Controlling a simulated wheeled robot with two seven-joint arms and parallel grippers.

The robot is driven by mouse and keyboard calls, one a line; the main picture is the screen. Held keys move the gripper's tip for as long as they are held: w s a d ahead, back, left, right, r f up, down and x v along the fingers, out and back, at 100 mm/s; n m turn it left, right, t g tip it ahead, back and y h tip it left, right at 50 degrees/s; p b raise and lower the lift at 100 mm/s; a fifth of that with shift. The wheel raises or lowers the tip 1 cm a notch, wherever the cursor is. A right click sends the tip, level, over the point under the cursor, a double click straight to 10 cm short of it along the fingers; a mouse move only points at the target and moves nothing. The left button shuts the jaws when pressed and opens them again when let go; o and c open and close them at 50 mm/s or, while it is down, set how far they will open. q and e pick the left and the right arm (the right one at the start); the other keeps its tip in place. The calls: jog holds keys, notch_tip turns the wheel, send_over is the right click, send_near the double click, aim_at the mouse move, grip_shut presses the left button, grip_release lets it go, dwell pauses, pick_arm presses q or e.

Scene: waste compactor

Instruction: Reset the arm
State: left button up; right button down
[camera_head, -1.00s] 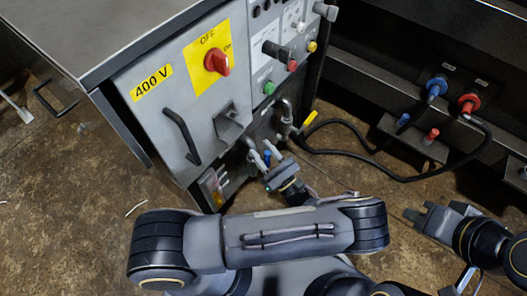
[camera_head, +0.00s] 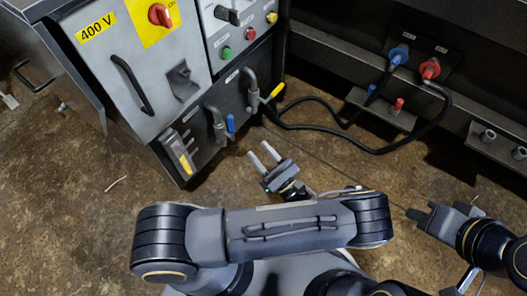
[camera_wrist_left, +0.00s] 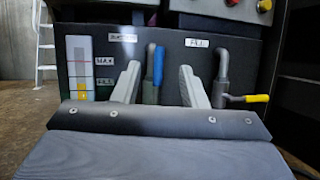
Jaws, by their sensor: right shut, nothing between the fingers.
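My left gripper (camera_head: 262,156) is open and empty over the floor in the head view, in front of the lower cabinet panel and apart from it. Its two pale fingers stand apart in the left wrist view (camera_wrist_left: 160,88), facing the panel with the blue-handled valve (camera_wrist_left: 158,66) seen between them. My left forearm crosses the lower middle of the head view. My right gripper (camera_head: 423,213) is shut and empty at the right, above the floor.
The grey 400 V cabinet (camera_head: 150,75) stands at the left. Its panel has a blue valve handle (camera_head: 231,124) and a yellow valve handle (camera_head: 276,91). A black hose (camera_head: 335,127) runs to blue (camera_head: 398,55) and red (camera_head: 430,68) connectors. Floor between is clear.

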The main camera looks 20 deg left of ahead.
pick_arm(q)
jog(key=shift+s+d, duration=0.15)
jog(key=shift+d, duration=0.1)
dwell(0.3)
jog(key=s+a+r+n+g+h+p, duration=0.1)
jog(key=s+a+r+n+g+h, duration=0.2)
jog(key=s+r+n+g+h, duration=0.35)
jog(key=s+a+r+n+g+h, duration=0.3)
jog(key=n+g+h, duration=0.4)
jog(key=n+g, duration=0.15)
jog(key=s+r+n+t+h+p, duration=0.1)
jog(key=s+r+n+t+h, duration=0.2)
jog(key=r+n+t+h, duration=0.3)
jog(key=s+r+n+t+h+p, duration=0.15)
jog(key=r+n+t+h, duration=0.3)
jog(key=r, duration=0.45)
notch_tip(320, 180, up, 38)
jog(key=p, duration=3.7)
jog(key=shift+s+a+g+y, duration=0.15)
jog(key=shift+s+g+y, duration=0.2)
jog(key=shift+s, duration=0.1)
